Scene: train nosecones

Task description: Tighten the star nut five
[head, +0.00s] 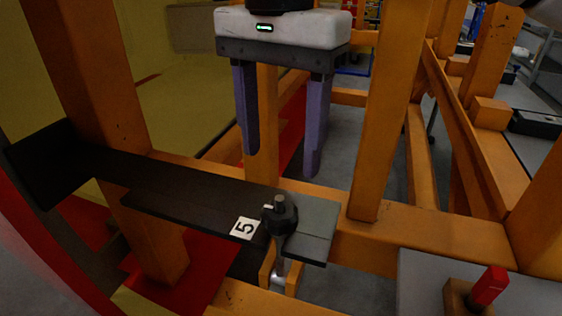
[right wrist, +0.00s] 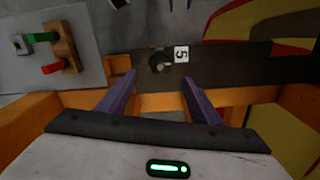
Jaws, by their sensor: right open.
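The star nut five (head: 280,212) is a black knob on an upright threaded bolt, at the right part of a dark flat bar. A white label with a 5 (head: 244,228) lies beside it on the bar. In the right wrist view the nut (right wrist: 160,62) is dark, next to its label (right wrist: 181,53), just beyond and between my fingertips. My right gripper (head: 282,165) is open and empty, pointing down above and behind the nut, apart from it; it also shows in the right wrist view (right wrist: 159,75). My left gripper is not in view.
Orange frame beams (head: 385,110) stand close around the gripper and bar. The dark bar (head: 175,185) runs left to an orange post.

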